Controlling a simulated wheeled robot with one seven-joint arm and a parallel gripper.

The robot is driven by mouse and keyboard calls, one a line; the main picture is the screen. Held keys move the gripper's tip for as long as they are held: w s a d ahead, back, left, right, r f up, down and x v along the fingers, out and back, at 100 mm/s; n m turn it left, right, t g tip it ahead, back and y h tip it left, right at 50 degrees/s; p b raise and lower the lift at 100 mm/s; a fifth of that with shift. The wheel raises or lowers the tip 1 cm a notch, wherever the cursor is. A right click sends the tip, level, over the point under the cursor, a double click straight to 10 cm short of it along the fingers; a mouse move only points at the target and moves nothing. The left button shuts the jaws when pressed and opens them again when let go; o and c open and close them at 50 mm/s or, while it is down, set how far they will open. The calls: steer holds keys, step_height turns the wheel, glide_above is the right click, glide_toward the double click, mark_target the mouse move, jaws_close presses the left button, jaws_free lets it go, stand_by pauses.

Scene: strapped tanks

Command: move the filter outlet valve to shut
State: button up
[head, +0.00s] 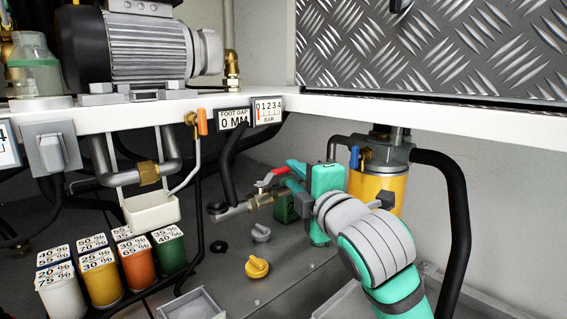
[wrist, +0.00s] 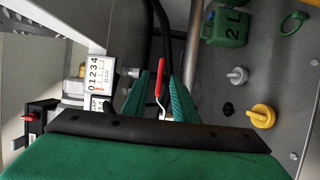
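A ball valve with a red lever (head: 272,177) and brass body (head: 262,198) sits on a pipe left of the yellow filter bowl (head: 372,188). No label shows that names it the filter outlet valve. The lever also shows in the wrist view (wrist: 160,80), between the two green fingers. My gripper (head: 291,172) reaches in from the right. Its fingers (wrist: 158,92) are apart, one on each side of the lever, with gaps visible. A blue-handled valve (head: 355,157) is at the filter's top left. Part of the red-lever valve is hidden by my gripper.
A white shelf edge (head: 420,131) runs above my arm. A black hose (head: 455,220) hangs at the right. An orange-handled valve (head: 202,122) is left. A green can (wrist: 228,26), a grey knob (head: 261,233) and a yellow knob (head: 257,267) are on the floor.

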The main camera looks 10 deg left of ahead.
steer(key=x, duration=0.9)
jaws_close()
steer(key=shift+s+a+f, duration=0.1)
steer(key=shift+f, duration=0.05)
stand_by(1.1)
